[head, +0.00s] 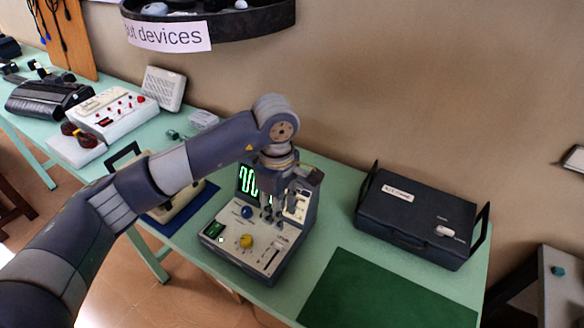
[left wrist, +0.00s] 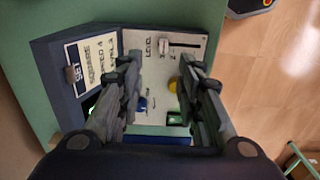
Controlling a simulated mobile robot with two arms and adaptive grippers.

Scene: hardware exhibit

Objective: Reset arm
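My left arm comes in from the left in the head view and bends down over the signal device. My left gripper (head: 268,212) points down above the panel of this grey device (head: 225,252). In the left wrist view my left gripper (left wrist: 161,72) is open, with nothing between its fingers. The panel below shows a level slider (left wrist: 180,44), a yellow knob (left wrist: 173,86) and a blue knob (left wrist: 141,103), partly behind a finger. A card (left wrist: 92,60) reads "SET", "SQUARE", "SPEED 4" and a level line. The device's screen (head: 247,181) shows a green wave. My right gripper is not in view.
A dark case (head: 415,218) with side handles stands right of the device, behind a green mat (head: 385,295). Left are a beige device (head: 170,208), a white red-knobbed box (head: 113,112) and a black device (head: 48,97). A round shelf (head: 250,22) hangs above.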

